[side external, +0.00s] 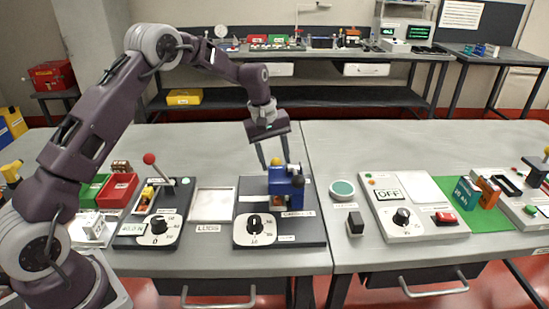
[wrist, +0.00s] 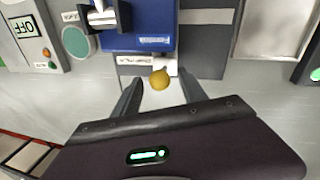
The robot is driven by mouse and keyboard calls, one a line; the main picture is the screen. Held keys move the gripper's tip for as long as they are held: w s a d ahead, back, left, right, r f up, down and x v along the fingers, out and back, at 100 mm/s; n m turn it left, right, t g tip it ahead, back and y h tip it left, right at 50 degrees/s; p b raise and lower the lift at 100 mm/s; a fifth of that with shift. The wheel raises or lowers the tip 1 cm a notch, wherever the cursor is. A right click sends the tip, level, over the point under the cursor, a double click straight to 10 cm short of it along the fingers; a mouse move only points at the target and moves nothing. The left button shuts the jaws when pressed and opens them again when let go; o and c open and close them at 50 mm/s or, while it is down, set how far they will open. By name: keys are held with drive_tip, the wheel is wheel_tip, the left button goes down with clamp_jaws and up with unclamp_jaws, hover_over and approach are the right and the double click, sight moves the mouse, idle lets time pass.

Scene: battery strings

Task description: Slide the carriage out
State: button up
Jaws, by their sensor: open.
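A blue carriage block (side external: 286,183) stands on a dark grey base plate (side external: 308,231) near the middle of the bench; it also shows in the wrist view (wrist: 138,32). A yellow ball knob (wrist: 160,79) sits at the block's near edge in the wrist view and shows on top in the side view (side external: 276,161). My gripper (side external: 277,165) is open, pointing down at the block. In the wrist view its fingers lie on either side of the knob, with gaps showing. I cannot tell how the finger height compares with the knob.
A black dial (side external: 254,222) on a white panel is on the plate's front left. A white tray (side external: 212,204) and a red-knobbed lever (side external: 150,159) stand left. A green disc (side external: 342,188), a dark block (side external: 355,223) and an OFF panel (side external: 408,207) are to the right.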

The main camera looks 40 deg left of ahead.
drive_tip(key=shift+c, duration=0.4)
clamp_jaws()
drive_tip(key=shift+r, duration=0.1)
idle(0.8)
